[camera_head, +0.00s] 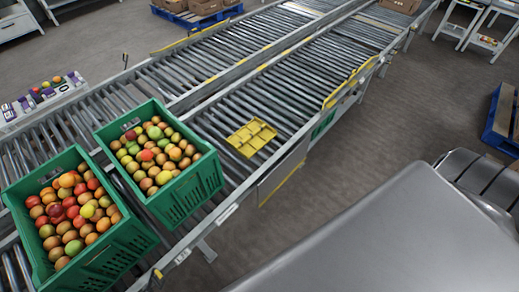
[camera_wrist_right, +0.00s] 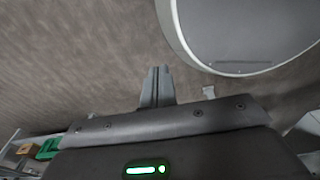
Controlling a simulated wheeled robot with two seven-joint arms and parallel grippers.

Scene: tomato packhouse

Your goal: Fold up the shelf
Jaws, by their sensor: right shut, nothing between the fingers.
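A flat grey panel with a yellow edge (camera_head: 284,172), which looks like the shelf, hangs down along the near side of the roller conveyor in the head view. Its hinge and exact angle are hard to make out. My right gripper (camera_wrist_right: 157,86) shows in the right wrist view with its two fingers together, shut and empty, over bare floor. The panel is not recognisable in that view, and no gripper touches it in the head view. My left gripper is in neither view.
Two green crates of tomatoes (camera_head: 181,198) (camera_head: 103,262) stand on the roller conveyor (camera_head: 222,112) at left. A yellow divided tray (camera_head: 251,137) lies on the rollers near the panel. A blue pallet (camera_head: 500,128) is at far right.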

